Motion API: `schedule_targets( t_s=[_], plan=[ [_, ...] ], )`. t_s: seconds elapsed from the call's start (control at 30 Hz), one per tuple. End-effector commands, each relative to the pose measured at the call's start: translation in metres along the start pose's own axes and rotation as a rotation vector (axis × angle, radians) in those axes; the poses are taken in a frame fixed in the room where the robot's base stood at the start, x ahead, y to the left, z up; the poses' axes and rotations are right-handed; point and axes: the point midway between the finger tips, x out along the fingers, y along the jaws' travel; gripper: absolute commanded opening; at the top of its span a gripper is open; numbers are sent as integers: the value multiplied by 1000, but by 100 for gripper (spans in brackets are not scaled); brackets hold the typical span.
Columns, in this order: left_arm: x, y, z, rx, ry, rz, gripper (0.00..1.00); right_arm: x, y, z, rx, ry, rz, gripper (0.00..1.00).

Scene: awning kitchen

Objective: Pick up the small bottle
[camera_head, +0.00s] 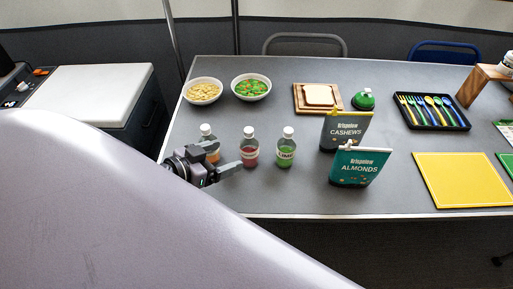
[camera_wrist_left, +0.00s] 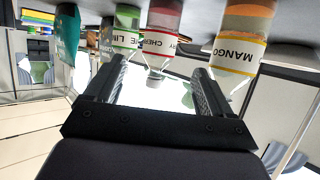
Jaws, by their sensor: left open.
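Three small clear-capped bottles stand upright in a row near the left end of the table. The orange mango bottle (camera_head: 207,131) is partly hidden behind my left gripper (camera_head: 231,153). The red cherry bottle (camera_head: 249,147) is in the middle and the green lime bottle (camera_head: 286,149) is on the right. My left gripper is open and empty, just left of the cherry bottle. In the left wrist view, which is upside down, the cherry bottle (camera_wrist_left: 159,38) appears between and beyond the fingers. The mango bottle (camera_wrist_left: 240,45) is at right and the lime bottle (camera_wrist_left: 125,35) at left.
Cashews (camera_head: 345,130) and almonds (camera_head: 358,168) packages stand right of the bottles. Two food bowls (camera_head: 204,92) sit behind them, with a bread board (camera_head: 303,108) farther right. The grey table (camera_head: 225,202) has bare space along its front edge. A yellow board (camera_head: 463,180) lies at right.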

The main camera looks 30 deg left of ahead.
Motion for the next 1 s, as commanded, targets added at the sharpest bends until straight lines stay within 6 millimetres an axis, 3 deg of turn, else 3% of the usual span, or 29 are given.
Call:
schedule_targets(
  t_s=[0.4, 0.77, 1.0],
  plan=[
    [51, 0, 0, -3, 1, 0, 83, -1, 0, -1, 0, 0, 1, 54],
    [74, 0, 1, -2, -1, 0, 83, -1, 0, -2, 0, 0, 1, 54],
    [104, 1, 3, -4, 0, 0, 83, -2, 0, -2, 0, 0, 1, 54]
  ],
)
